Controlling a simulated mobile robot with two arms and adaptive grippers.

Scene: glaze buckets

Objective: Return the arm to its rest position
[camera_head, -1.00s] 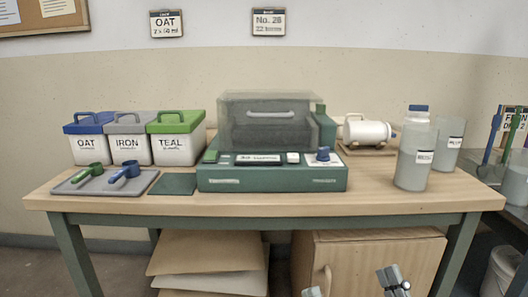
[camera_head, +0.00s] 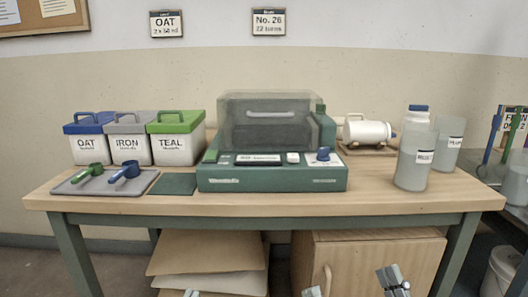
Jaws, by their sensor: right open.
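My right gripper (camera_head: 353,283) shows at the bottom edge, right of centre. Its fingertips are apart with nothing between them. It is low in the picture, in front of the wooden cabinet door, clear of the table top. A small grey tip of my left gripper (camera_head: 191,293) shows at the bottom edge, left of centre. The rest of it is cut off, so its opening is hidden.
The table (camera_head: 400,202) holds lidded OAT, IRON and TEAL buckets (camera_head: 127,148), a scoop tray (camera_head: 75,187), a green machine (camera_head: 270,179) with a smoky hood, a white jar (camera_head: 368,132) lying on a stand, and translucent cups (camera_head: 414,170). The cabinet (camera_head: 375,262) stands below.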

